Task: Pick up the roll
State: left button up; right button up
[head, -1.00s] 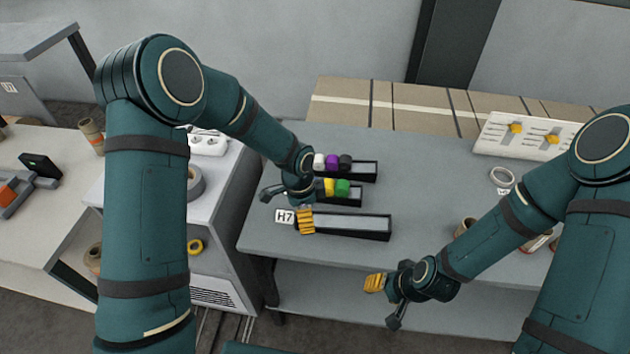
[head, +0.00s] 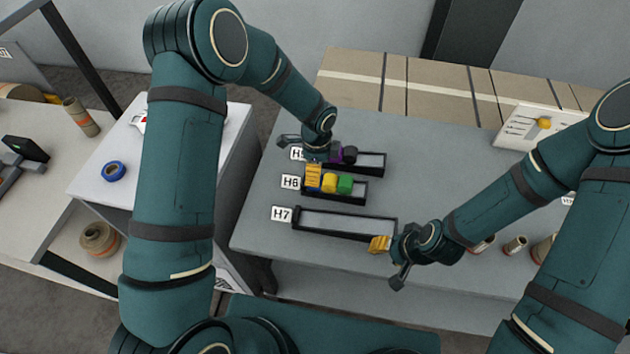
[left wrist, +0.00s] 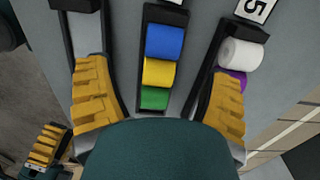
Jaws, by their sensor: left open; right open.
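Tray H6 (head: 357,200) holds a blue roll (left wrist: 166,41), a yellow roll (head: 330,183) and a green roll (head: 345,185) in a row. Tray H5 (head: 378,173) behind it holds a white roll (left wrist: 240,53), a purple roll (head: 335,154) and a black roll (head: 349,155). My left gripper (head: 302,158) is open over the label end of these trays. In the left wrist view its fingers stand apart, on either side of the H6 row, and hold nothing. My right gripper (head: 387,264) is open and empty near the table's front edge.
Empty tray H7 (head: 345,222) lies in front of H6. Brown cores (head: 515,245) stand by my right arm. A blue tape roll (head: 113,171) lies on the white cabinet at left.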

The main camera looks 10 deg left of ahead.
pick_arm(q)
jog(key=shift+f, duration=0.8)
pick_arm(e)
jog(key=shift+w+f, duration=0.1)
jog(key=shift+f, duration=0.1)
pick_arm(q)
jog(key=shift+a+f+b, duration=0.1)
jog(key=shift+f+b, duration=0.2)
jog(key=shift+f, duration=0.15)
pick_arm(e)
jog(key=shift+f, duration=0.2)
pick_arm(q)
jog(key=f+b, duration=0.1)
jog(key=f, duration=0.1)
jog(key=f+b, duration=0.1)
jog(key=f, duration=0.1)
jog(key=shift+w+a+f, duration=0.15)
jog(key=shift+a, duration=0.05)
pick_arm(e)
notch_tip(320, 180, down, 2)
jog(key=shift+f, duration=0.1)
pick_arm(q)
jog(key=shift+c, duration=0.6)
jog(key=c, duration=1.1)
